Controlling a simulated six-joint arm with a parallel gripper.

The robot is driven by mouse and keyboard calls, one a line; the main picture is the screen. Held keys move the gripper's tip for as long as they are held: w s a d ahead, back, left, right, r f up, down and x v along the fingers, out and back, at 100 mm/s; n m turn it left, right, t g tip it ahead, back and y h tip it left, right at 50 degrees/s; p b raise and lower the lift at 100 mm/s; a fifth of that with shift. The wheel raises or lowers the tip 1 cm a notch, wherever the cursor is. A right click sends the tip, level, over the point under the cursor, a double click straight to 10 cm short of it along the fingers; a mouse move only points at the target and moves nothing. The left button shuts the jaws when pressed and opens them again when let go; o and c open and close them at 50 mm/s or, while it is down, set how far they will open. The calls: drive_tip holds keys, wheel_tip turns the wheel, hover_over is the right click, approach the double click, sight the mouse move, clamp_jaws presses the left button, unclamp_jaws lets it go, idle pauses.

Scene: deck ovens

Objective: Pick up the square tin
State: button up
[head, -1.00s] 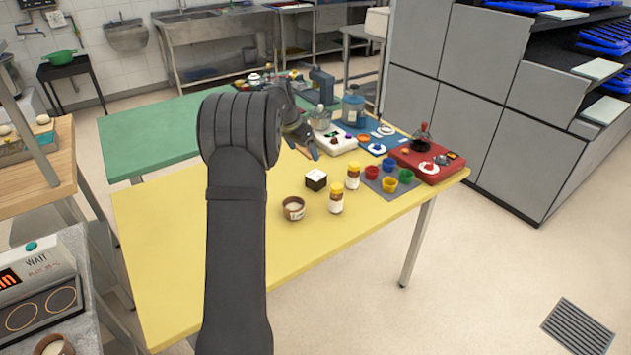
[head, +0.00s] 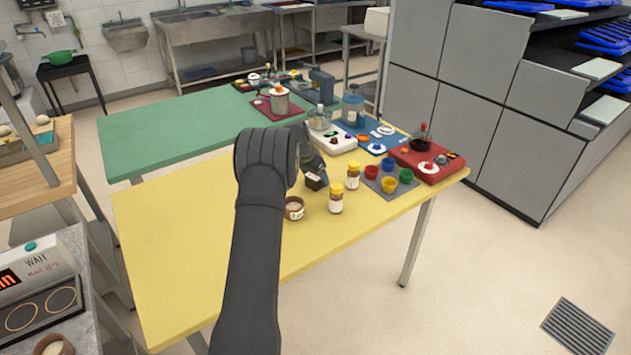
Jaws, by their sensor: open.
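The square tin (head: 314,184), a small dark box whose white top shows in the earlier frame, stands on the yellow table. My gripper (head: 315,177) is pointed down right at the tin and covers most of its top. The jaws are open. I cannot tell from this view whether the fingers are on either side of the tin or just above it.
A brown-rimmed cup (head: 294,208) stands just left of and in front of the tin. A grey mat (head: 374,186) with coloured cups lies further right. The table's left part is clear.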

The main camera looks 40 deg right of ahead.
drive_tip(key=shift+x, duration=0.9)
drive_tip(key=shift+c, duration=0.2)
drive_tip(key=shift+r, duration=0.1)
drive_tip(key=c, duration=1.1)
drive_tip(key=shift+r, duration=0.1)
drive_tip(key=shift+c, duration=0.2)
